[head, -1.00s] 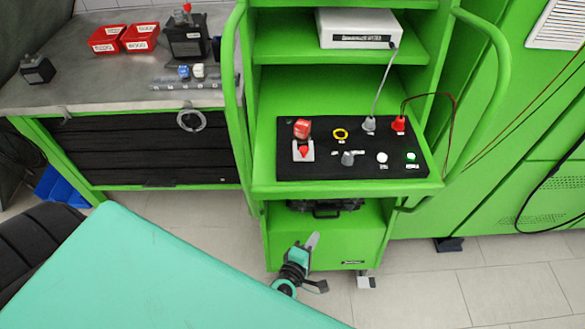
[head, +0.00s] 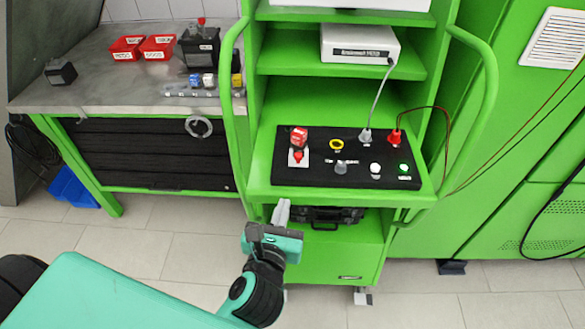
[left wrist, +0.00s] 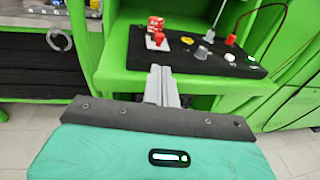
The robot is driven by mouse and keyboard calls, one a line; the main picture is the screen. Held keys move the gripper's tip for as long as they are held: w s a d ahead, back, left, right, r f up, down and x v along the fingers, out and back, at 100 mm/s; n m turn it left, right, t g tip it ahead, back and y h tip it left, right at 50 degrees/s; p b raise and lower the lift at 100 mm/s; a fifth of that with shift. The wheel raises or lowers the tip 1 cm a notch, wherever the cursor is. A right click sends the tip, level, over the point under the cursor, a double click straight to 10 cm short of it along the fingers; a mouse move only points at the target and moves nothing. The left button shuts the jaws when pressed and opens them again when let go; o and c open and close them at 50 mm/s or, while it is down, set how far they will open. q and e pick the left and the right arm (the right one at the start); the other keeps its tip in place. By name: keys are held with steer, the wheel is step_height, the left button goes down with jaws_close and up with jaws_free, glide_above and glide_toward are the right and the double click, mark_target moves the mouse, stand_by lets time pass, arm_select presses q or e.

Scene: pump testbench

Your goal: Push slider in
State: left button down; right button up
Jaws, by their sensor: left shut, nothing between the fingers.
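A black control panel (head: 318,178) lies on the green cart's shelf. It carries a grey knob (head: 341,167) with small white labels, a yellow ring (head: 336,145), a red block (head: 299,137) and a red switch on a white plate (head: 297,156). I cannot tell for sure which control is the slider. My left gripper (head: 282,207) is shut and empty, with its fingers pointing up just in front of the shelf's front edge, below the panel. In the left wrist view, the closed fingers (left wrist: 161,72) point at the panel's near edge. My right gripper is out of view.
Grey and red plugs with cables (head: 365,135) stand at the panel's back right. White (head: 375,168) and green (head: 404,168) buttons sit at its right. The green shelf edge (head: 330,195) and side handrails (head: 228,100) flank the panel. A workbench (head: 100,90) stands left.

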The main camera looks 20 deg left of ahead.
arm_select(q)
steer(key=shift+w, duration=0.1)
steer(key=p, duration=0.4)
glide_toward(298, 159)
steer(key=w, duration=0.5)
steer(key=shift+w+a+f, duration=0.35)
steer(key=shift+w+a, duration=0.05)
steer(key=shift+w+f+p, duration=0.15)
steer(key=shift+w+p, duration=0.15)
steer(key=shift+w, duration=0.15)
